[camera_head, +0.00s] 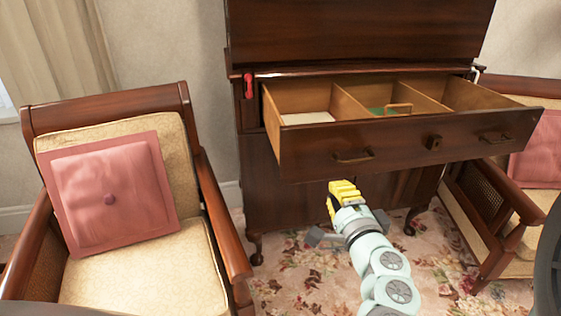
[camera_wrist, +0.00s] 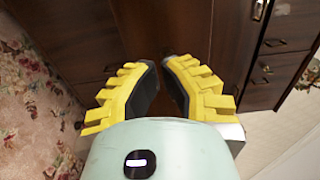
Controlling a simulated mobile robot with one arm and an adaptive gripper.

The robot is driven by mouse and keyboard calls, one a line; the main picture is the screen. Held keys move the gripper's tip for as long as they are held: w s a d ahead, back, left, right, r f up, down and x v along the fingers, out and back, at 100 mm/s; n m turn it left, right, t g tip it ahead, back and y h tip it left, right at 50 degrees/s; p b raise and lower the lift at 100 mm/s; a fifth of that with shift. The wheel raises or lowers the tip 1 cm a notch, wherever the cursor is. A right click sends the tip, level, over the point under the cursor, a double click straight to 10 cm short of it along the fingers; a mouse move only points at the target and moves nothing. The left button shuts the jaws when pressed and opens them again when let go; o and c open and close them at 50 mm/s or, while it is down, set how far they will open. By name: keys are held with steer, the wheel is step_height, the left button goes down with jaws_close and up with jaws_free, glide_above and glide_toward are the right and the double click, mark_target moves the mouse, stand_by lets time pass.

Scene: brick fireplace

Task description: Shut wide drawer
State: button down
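The wide drawer (camera_head: 395,145) is pulled far out of the dark wooden cabinet (camera_head: 345,200). Its front carries two handles and a small lock knob in the middle. Inside are three compartments; the left one shows something pale and the middle one something green. My gripper (camera_head: 341,187) is just below the drawer front, left of its middle; I cannot tell whether it touches. In the wrist view my gripper (camera_wrist: 160,62) has its yellow fingers angled inward with a narrow, empty gap between the tips. Dark wood with metal fittings lies beyond them.
An armchair (camera_head: 150,240) with a pink cushion (camera_head: 110,190) stands at the left, close to the cabinet. A second armchair (camera_head: 490,220) stands at the right, near the drawer's right end.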

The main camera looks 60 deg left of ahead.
mark_target(318, 159)
steer(key=x, duration=1)
steer(key=shift+w+a+r, duration=0.15)
steer(key=shift+w, duration=0.05)
steer(key=shift+w+a, duration=0.2)
steer(key=shift+a, duration=0.35)
